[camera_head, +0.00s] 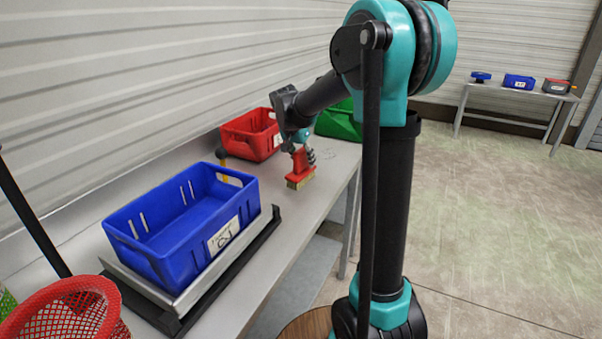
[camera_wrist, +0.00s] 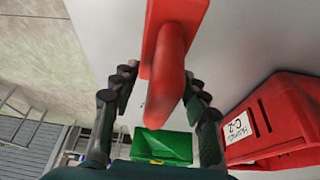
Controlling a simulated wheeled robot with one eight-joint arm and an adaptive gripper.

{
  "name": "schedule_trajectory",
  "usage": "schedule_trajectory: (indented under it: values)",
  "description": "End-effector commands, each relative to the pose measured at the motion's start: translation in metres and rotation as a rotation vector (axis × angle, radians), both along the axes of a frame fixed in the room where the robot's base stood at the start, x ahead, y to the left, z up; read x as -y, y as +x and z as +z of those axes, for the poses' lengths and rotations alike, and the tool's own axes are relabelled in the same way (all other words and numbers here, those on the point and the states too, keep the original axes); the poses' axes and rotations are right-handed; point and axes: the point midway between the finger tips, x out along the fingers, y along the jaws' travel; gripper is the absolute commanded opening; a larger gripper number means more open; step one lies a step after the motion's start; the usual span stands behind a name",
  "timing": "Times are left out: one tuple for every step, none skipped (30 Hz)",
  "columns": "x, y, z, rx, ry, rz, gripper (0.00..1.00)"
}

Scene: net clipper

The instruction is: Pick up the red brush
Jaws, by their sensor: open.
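The red brush (camera_head: 299,169) stands on the grey table in the head view, its pale bristles down on the surface and its red handle up. My gripper (camera_head: 300,148) is right at the handle, reaching down from above and behind. In the wrist view the brush's red handle (camera_wrist: 170,75) points toward me between the two dark fingers of my gripper (camera_wrist: 158,88). The fingers are open, one on each side of the handle's end. I cannot tell whether either finger touches it. The bristles are hidden in the wrist view.
A red crate (camera_head: 240,138) stands behind the brush and shows close on the right in the wrist view (camera_wrist: 285,125). A green crate (camera_head: 338,122) is beyond my gripper. A blue crate (camera_head: 150,262) stands on a scale-like platform in front. A red basket (camera_head: 62,312) is nearest.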

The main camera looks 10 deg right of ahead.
Motion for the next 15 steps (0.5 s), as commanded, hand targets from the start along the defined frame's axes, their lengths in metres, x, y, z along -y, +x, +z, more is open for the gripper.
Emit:
schedule_trajectory:
  values:
    - [0.0015,0.0015,-0.0048,0.0,0.0,-0.001,0.45]
    - [0.0019,0.0021,-0.0065,0.0,0.0,-0.001,0.45]
    - [0.0022,0.0025,-0.008,0.0,0.0,-0.001,0.45]
    - [0.0024,0.0027,-0.0087,0.0,0.0,0.0,0.45]
    - [0.0025,0.0027,-0.0091,0.0,0.0,0.0,0.45]
    - [0.0025,0.0026,-0.0092,0.0,0.0,0.0,0.45]
    - [0.0024,0.0026,-0.0091,0.0,0.0,0.0,0.45]
    - [0.0024,0.0026,-0.009,0.0,0.0,0.0,0.45]
    - [0.0024,0.0026,-0.009,0.0,0.0,0.0,0.45]
    - [0.0023,0.0026,-0.0089,0.0,0.0,0.0,0.45]
    - [0.0023,0.0026,-0.0089,0.0,0.0,0.0,0.42]
    - [0.0023,0.0025,-0.009,0.0,0.0,0.0,0.37]
    - [0.0023,0.0025,-0.0089,0.0,0.0,0.0,0.34]
    - [0.0023,0.0025,-0.0089,0.0,0.0,0.0,0.3]
    - [0.0023,0.0025,-0.0089,0.0,0.0,0.0,0.25]
